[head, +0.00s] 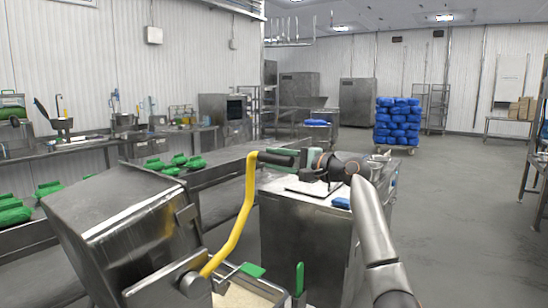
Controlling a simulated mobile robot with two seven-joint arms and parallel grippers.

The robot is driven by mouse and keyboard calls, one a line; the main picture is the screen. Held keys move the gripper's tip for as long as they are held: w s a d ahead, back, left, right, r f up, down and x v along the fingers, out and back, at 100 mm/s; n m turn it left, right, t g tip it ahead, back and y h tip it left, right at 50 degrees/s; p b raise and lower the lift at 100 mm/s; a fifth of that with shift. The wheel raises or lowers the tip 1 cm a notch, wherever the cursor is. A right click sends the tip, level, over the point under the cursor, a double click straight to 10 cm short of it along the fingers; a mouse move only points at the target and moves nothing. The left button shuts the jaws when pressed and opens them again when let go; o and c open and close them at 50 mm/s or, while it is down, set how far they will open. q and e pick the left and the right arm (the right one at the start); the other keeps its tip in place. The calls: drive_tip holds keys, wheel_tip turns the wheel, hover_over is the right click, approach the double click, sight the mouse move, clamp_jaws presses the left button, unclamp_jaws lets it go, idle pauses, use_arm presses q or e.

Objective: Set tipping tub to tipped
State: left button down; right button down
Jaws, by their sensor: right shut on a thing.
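The steel tipping tub (125,225) stands at the lower left, tilted over. A yellow lever (243,215) rises from its pivot at the tub's right side and ends in a black handle (276,159). My right gripper (297,158) is shut on this handle at its right end, with my arm reaching in from the lower right. The tub's inside is hidden from this view. My left gripper is out of view.
A bin of pale rice (245,297) with green-handled tools sits below the tub's right side. A steel cabinet (300,240) stands behind my right arm. Green bags (48,188) lie on the left counter. Open floor lies to the right.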

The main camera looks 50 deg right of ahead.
drive_tip(key=shift+d, duration=0.15)
drive_tip(key=c, duration=0.6)
unclamp_jaws()
drive_tip(key=shift+o, duration=0.3)
drive_tip(key=shift+f, duration=0.1)
drive_tip(key=shift+s, duration=0.3)
drive_tip(key=s+b, duration=0.4)
drive_tip(key=s, duration=0.8)
drive_tip(key=shift+d, duration=0.4)
drive_tip(key=shift+w, duration=0.1)
